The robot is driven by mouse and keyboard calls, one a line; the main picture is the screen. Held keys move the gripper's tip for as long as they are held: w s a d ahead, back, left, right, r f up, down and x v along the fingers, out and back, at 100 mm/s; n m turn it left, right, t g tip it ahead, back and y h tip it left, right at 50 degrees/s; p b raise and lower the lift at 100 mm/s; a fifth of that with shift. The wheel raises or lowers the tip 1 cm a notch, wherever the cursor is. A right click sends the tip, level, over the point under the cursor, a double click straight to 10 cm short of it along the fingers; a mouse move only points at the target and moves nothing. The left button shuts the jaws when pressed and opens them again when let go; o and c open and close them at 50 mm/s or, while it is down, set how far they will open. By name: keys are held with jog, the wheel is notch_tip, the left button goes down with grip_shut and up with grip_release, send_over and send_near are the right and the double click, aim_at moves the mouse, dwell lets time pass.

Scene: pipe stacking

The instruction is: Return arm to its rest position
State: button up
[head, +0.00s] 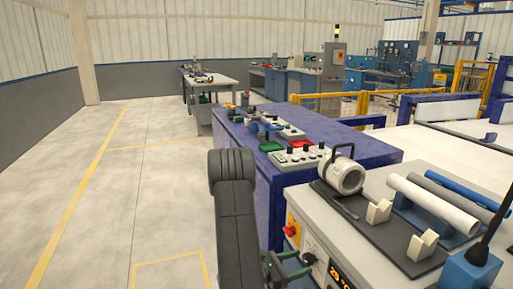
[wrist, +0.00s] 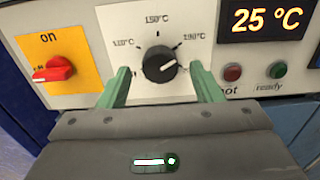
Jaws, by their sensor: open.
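My arm (head: 236,215) reaches down in the lower middle of the head view. My gripper (head: 298,268) is low in front of the machine's control panel. In the wrist view my gripper (wrist: 160,75) is open, with its two green fingers on either side of the black temperature knob (wrist: 159,64). Nothing is held. I cannot tell whether the fingers touch the knob. The knob's white mark points right, toward the highest printed temperature. The red switch (wrist: 54,70) sits on a yellow plate marked "on". The display (wrist: 262,20) reads 25 °C.
The grey machine top (head: 380,178) bears a white round heater (head: 344,174), cream V-shaped supports (head: 422,245) and white, grey and blue pipes (head: 433,203). A blue bench (head: 335,142) with control boxes stands behind. The floor (head: 150,190) at left is clear.

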jog(key=shift+x, duration=1.2)
jog(key=shift+a+f+m+b, duration=0.1)
jog(key=shift+a+m+b, duration=0.1)
jog(key=shift+m+b, duration=0.65)
jog(key=m+b, duration=0.1)
jog(key=m, duration=0.2)
jog(key=shift+m, duration=0.35)
jog(key=m+b, duration=0.1)
jog(key=m, duration=0.5)
